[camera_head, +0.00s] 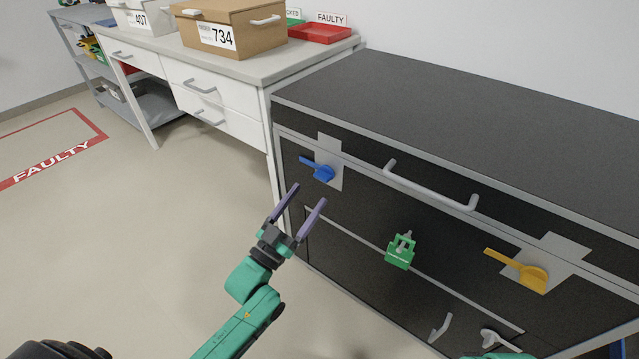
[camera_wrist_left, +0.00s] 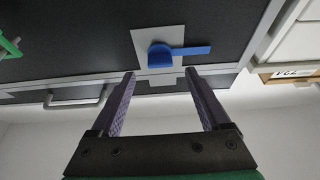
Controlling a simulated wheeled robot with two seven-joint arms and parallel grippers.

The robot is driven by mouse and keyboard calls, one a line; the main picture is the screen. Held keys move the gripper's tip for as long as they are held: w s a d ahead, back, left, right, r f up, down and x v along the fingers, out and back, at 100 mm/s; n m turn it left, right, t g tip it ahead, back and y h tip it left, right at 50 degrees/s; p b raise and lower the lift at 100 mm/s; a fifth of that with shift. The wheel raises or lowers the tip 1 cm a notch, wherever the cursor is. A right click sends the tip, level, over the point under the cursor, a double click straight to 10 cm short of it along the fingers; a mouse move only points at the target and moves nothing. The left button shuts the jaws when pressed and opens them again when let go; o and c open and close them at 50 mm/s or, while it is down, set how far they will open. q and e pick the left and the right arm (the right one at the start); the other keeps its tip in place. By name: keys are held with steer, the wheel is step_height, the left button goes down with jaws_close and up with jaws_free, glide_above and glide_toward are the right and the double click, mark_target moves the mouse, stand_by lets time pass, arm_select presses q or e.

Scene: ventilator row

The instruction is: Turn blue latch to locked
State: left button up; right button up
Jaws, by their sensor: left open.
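The blue latch (camera_head: 320,171) sits on a grey plate (camera_head: 335,179) at the left end of the black cabinet front. Its lever points left and slightly up in the head view. In the left wrist view the blue latch (camera_wrist_left: 166,57) shows beyond the fingertips, its lever lying nearly level to the right. My left gripper (camera_head: 305,196) is open and empty, a little below the latch and apart from it. Its two purple fingers (camera_wrist_left: 160,82) are spread in the wrist view, with the latch roughly between their lines. My right gripper is not in view.
The floor at left is clear.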

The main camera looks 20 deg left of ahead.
arm_select(q)
steer(key=x, duration=0.5)
steer(key=shift+w+d, duration=0.1)
steer(key=shift+w, duration=0.15)
jaws_close()
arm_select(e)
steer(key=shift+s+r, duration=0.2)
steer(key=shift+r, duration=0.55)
